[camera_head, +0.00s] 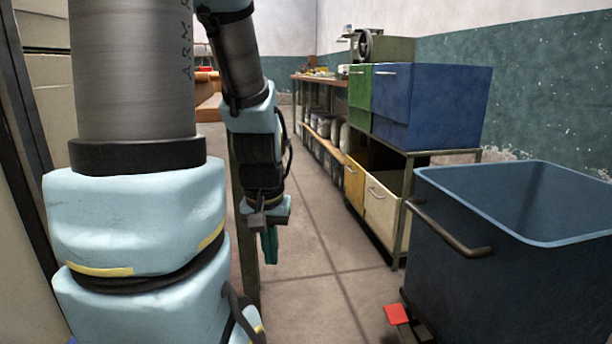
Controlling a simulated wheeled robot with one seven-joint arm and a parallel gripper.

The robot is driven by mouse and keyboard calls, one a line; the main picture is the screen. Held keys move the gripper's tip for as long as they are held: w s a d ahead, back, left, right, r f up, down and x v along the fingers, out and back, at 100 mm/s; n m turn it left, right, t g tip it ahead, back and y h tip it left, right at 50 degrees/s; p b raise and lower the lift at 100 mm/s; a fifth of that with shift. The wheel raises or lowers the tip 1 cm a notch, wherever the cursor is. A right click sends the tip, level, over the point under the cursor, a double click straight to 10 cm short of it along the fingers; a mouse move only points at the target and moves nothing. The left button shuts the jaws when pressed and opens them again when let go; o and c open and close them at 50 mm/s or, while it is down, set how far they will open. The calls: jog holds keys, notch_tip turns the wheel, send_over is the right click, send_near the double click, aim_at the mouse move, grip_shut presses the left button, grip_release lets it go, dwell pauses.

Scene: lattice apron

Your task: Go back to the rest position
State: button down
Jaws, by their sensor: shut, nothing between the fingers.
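My arm fills the left side of the head view, with a large grey upper link and light blue joints. The forearm hangs down, and my gripper (270,246) is at its lower end, pointing at the floor. Its teal fingers are together with nothing seen between them. The gripper hangs in the open, apart from the cabinets and the bin. Part of the room behind the arm is hidden.
A dark blue wheeled bin (470,270) with a handle stands at the right front, with a red piece (396,314) at its base. Behind it are blue (440,110) and green drawers on a rack. A long shelf bench (325,145) runs back. The middle floor (330,250) is clear.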

notch_tip(320, 180, up, 35)
jog(key=p, duration=3.3)
jog(key=shift+f, duration=0.15)
